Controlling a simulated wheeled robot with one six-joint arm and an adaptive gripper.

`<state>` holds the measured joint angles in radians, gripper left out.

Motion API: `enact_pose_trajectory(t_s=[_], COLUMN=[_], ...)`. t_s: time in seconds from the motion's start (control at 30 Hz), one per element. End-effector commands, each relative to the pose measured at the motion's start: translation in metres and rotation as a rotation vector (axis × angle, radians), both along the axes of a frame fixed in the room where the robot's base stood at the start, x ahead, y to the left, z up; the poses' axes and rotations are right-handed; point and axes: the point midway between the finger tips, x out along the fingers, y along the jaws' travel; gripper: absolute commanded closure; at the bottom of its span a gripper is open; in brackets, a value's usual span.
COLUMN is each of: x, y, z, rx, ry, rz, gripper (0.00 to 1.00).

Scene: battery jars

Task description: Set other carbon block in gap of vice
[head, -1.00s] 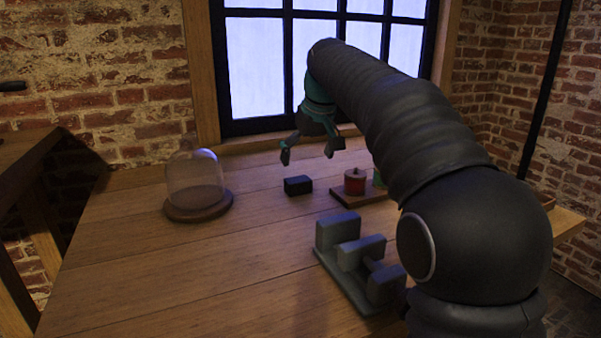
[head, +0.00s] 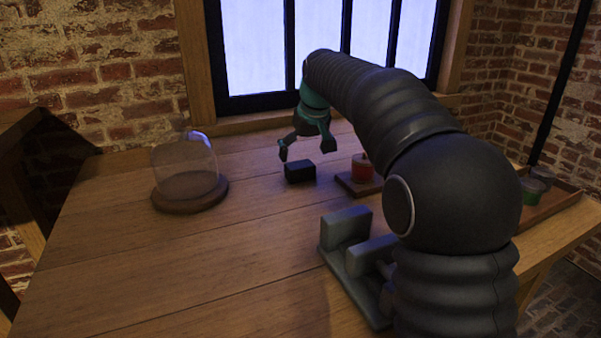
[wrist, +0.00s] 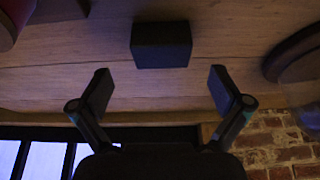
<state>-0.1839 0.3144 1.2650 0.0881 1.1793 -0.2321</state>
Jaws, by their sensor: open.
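A black carbon block (head: 300,172) lies on the wooden table near the window side. It also shows in the wrist view (wrist: 161,45), at the top middle, just beyond the fingertips. My gripper (head: 305,152) is open and empty, above and close to the block; in the wrist view its two fingers (wrist: 160,92) stand apart with the block between their lines but not between the pads. The grey vice (head: 347,228) stands on the table at the lower middle, partly hidden by my arm. Whether its gap holds anything cannot be told.
A glass dome on a round wooden base (head: 187,196) stands to the left of the block. A red jar (head: 362,168) sits on a small wooden board (head: 359,188) to its right. A tray with green jars (head: 545,200) is at the far right. The table's front left is clear.

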Motion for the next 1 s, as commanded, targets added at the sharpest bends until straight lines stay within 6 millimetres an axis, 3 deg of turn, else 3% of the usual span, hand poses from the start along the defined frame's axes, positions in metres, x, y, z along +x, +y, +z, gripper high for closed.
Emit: enact_pose_trajectory(t_s=[0.17,0.47,0.73,1.0], x=[0.003,0.017,0.018,0.018], y=[0.003,0.010,0.010,0.010], z=[-0.009,-0.045,-0.048,-0.048], rx=[0.000,0.000,0.000,0.000], ry=[0.001,0.001,-0.001,-0.001], rz=[0.002,0.004,0.004,0.003], gripper=[0.00,0.00,0.00,0.68])
